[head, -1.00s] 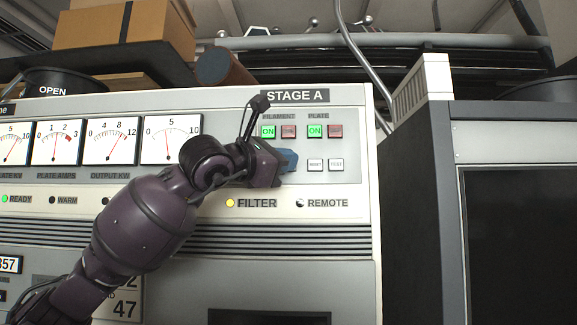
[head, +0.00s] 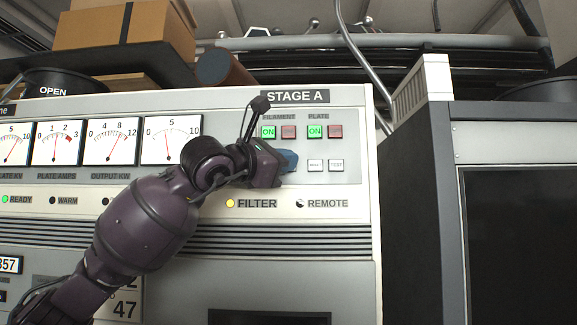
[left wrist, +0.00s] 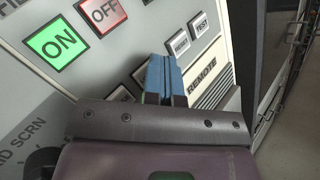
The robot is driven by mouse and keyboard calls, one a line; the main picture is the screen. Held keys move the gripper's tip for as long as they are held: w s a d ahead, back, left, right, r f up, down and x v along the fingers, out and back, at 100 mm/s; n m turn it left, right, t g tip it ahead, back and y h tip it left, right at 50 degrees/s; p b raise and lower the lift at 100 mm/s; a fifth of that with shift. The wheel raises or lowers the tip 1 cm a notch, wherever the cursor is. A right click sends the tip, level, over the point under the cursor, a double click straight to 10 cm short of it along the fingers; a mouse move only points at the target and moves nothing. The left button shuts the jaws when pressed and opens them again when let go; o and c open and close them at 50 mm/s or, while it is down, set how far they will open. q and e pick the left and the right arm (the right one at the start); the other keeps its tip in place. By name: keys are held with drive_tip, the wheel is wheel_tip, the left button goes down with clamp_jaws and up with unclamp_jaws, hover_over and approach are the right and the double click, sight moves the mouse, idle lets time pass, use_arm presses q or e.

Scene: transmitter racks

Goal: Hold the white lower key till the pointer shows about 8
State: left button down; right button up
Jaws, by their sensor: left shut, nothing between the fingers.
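My left gripper (head: 288,160) is shut and empty, its blue fingertips at the key panel under STAGE A. In the left wrist view the fingers (left wrist: 161,76) point at a row of small white keys. My right gripper is out of view.
Lit green ON keys (head: 268,132) and red keys (head: 335,131) sit above. White RESET (head: 315,165) and TEST (head: 336,165) keys lie just right of the fingertips. A dark rack (head: 410,200) stands to the right.

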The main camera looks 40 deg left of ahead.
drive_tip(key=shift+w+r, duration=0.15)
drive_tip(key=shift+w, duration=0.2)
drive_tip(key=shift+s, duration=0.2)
